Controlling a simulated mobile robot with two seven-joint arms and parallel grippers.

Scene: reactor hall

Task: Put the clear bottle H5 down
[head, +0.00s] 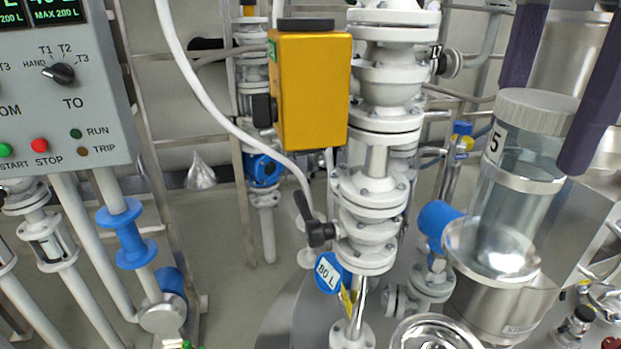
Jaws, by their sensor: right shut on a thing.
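The clear bottle (522,150) is at the right of the head view. My right gripper (545,122) reaches in from the top right, with one dark purple finger on each side of the bottle's upper part. It is shut on the bottle, which looks slightly tilted in the picture. My left gripper is not in view.
A steel vessel (500,300) stands below the bottle. White flanged valves (370,220) and a yellow box (311,90) rise in the middle. A blue-ended fitting (437,220) is just left of the bottle. A grey control panel (65,110) is at the left.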

